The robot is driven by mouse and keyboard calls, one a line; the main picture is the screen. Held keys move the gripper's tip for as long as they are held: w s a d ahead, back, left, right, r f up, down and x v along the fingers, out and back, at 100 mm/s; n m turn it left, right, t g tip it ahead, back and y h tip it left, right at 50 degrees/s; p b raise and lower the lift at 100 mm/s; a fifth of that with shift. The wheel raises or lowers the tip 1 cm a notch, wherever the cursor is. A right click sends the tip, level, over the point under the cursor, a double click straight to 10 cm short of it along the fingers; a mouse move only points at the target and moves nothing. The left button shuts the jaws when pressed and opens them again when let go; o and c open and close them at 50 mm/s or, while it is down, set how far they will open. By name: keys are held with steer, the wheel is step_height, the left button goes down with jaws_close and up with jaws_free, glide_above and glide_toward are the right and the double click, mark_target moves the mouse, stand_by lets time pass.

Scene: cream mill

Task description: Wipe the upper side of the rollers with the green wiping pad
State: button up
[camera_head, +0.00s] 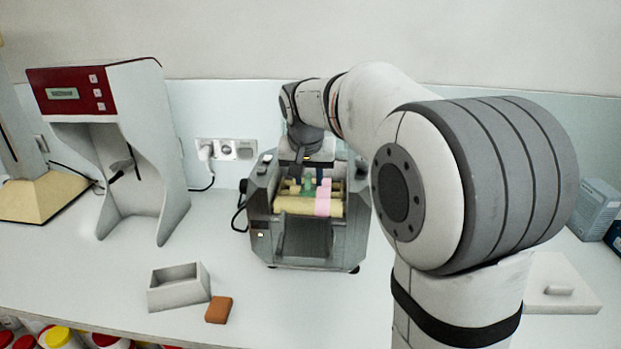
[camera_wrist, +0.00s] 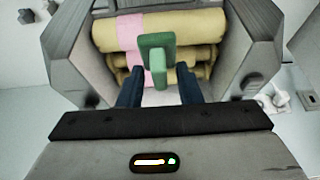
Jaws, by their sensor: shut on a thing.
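The mill (camera_head: 345,235) stands on the bench with several cream-yellow rollers (camera_head: 290,205) lying across its open top. They also show in the wrist view (camera_wrist: 195,27). A pink band (camera_head: 323,207) runs across the rollers, and in the wrist view (camera_wrist: 130,28) it lies left of the pad. My gripper (camera_wrist: 158,80) points down into the mill, its dark fingers on either side of the green wiping pad (camera_wrist: 157,42), shut on its upright grip. The pad (camera_head: 308,186) is over the rollers beside the pink band; whether it touches them I cannot tell. The gripper partly hides the rear rollers.
The mill's grey side walls (camera_wrist: 258,45) rise on both sides of the rollers. A grey open box (camera_head: 178,295) and an orange-brown block (camera_head: 219,310) lie front left. A red-and-white machine (camera_head: 150,130) stands left. A white slab (camera_head: 560,295) lies right.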

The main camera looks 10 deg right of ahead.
step_height(320, 180, up, 6)
steer(key=p, duration=0.3)
steer(key=shift+f+p, duration=0.1)
steer(key=shift+p, duration=0.25)
steer(key=shift+s+f, duration=0.15)
